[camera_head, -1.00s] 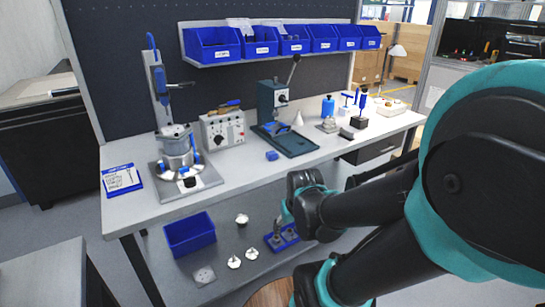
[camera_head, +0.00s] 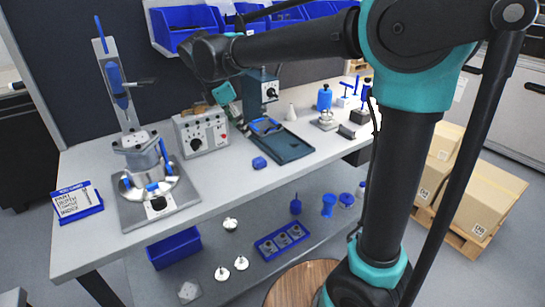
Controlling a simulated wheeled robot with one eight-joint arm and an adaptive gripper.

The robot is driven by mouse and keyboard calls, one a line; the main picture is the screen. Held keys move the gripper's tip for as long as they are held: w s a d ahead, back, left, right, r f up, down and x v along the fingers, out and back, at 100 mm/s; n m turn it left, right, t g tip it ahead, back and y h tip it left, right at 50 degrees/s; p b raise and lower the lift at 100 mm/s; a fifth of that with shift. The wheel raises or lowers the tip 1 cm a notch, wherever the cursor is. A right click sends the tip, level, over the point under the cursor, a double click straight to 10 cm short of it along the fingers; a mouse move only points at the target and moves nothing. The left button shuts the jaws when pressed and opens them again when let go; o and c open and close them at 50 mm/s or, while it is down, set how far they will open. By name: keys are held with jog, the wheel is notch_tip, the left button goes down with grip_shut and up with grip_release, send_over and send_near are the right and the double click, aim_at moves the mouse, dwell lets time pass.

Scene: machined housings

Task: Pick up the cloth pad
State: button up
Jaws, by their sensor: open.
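A small blue pad (camera_head: 259,162), which looks like the cloth pad, lies on the bench top just in front of the green press base. Its cloth texture is too small to make out. My gripper (camera_head: 238,118) hangs over the bench between the grey control box and the press, up and left of the pad and apart from it. It is open, with nothing seen in it; its fingers are small and hard to tell from the press behind.
The press (camera_head: 262,92) and control box (camera_head: 202,132) stand close to my gripper. A fixture with a metal housing (camera_head: 143,158) stands left. Blue bins (camera_head: 183,27) hang above. The bench front around the pad is clear. A blue tray (camera_head: 283,241) lies on the lower shelf.

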aim_at(259, 159)
jog(key=x, duration=1.7)
jog(key=shift+w, duration=0.3)
jog(key=c, duration=1.2)
jog(key=shift+r, duration=0.1)
notch_tip(259, 159, up, 20)
